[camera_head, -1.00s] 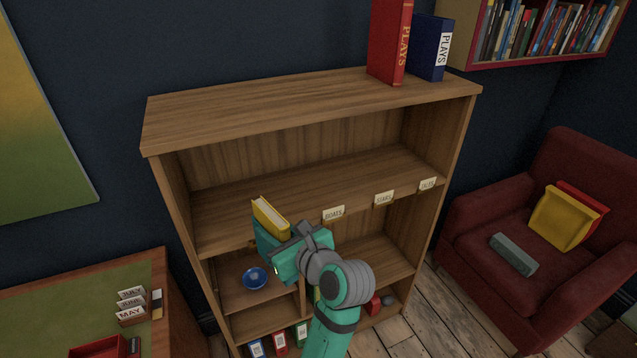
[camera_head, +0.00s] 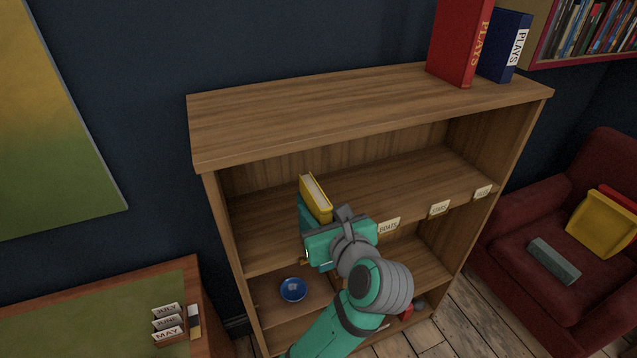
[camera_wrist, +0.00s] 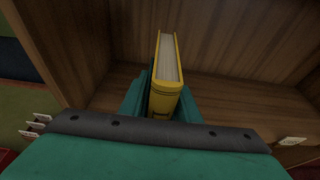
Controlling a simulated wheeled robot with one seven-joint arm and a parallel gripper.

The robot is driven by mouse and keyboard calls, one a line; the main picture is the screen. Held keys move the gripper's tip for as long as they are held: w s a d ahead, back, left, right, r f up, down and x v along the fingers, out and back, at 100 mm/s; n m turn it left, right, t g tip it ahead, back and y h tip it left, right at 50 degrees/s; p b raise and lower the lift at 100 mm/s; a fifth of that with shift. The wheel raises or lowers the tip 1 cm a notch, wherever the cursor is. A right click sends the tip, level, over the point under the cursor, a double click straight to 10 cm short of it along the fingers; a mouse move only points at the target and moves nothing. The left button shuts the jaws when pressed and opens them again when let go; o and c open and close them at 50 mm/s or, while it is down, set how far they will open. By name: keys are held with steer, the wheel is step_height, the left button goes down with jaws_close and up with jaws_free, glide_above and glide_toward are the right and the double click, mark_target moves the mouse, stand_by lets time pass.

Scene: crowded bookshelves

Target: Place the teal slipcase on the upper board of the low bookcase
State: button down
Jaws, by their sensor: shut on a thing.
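My gripper (camera_head: 318,232) is shut on the teal slipcase (camera_head: 305,215), with a yellow book (camera_head: 316,198) standing in it, pages showing. In the wrist view the yellow book (camera_wrist: 166,85) stands upright between teal sides (camera_wrist: 132,100); I cannot clearly part slipcase from fingers there. The low bookcase (camera_head: 360,105) stands against the dark wall. Its upper board (camera_head: 400,185) is bare, with label holders along its front edge. The slipcase is at the left-middle of this bay, near the front edge. Its base is hidden by my gripper, so contact with the board cannot be told.
A red PLAYS volume (camera_head: 460,40) and a blue one (camera_head: 503,45) stand on the bookcase top. A blue bowl (camera_head: 293,289) sits in the compartment below. A desk (camera_head: 100,310) is at left, a red armchair (camera_head: 560,230) at right. The upper bay is free on both sides.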

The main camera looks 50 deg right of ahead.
steer(key=r+x, duration=0.1)
steer(key=x, duration=1.4)
steer(key=shift+w+d, duration=0.35)
steer(key=shift+w, duration=0.05)
steer(key=shift+f, duration=0.1)
steer(key=c, duration=1.3)
jaws_free()
steer(key=shift+w+f, duration=0.1)
steer(key=shift+c, duration=0.2)
steer(key=v, duration=1.2)
steer(key=shift+a, duration=0.1)
